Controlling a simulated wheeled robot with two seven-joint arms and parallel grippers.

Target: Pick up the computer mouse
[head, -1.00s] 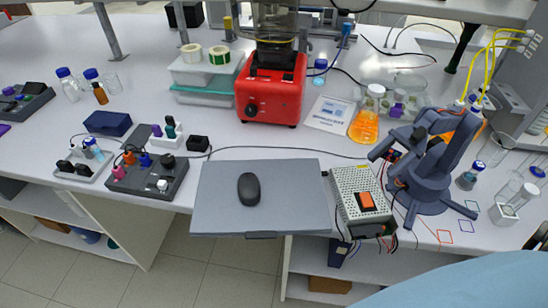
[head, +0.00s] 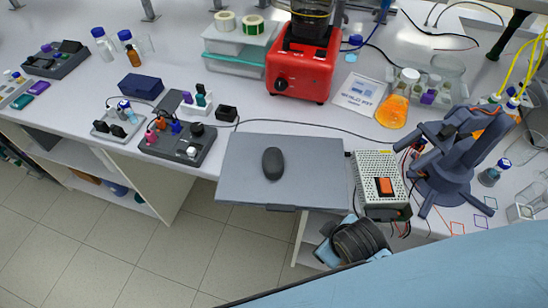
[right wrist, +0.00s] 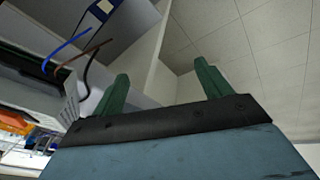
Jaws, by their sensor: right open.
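The dark grey computer mouse (head: 272,163) lies on a flat grey closed laptop (head: 238,178) at the front edge of the bench in the head view. My right gripper shows in the right wrist view (right wrist: 162,70), with two green fingers spread apart and nothing between them. In the head view, part of my right arm shows below the bench edge, under the power supply; its fingers cannot be made out there. The mouse is not visible in the right wrist view. My left gripper is in neither current view.
A perforated power supply (head: 375,172) with an orange switch stands right of the laptop. A small blue robot arm (head: 450,165) stands beyond it. A cable runs behind the laptop. A red machine (head: 302,68) stands farther back.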

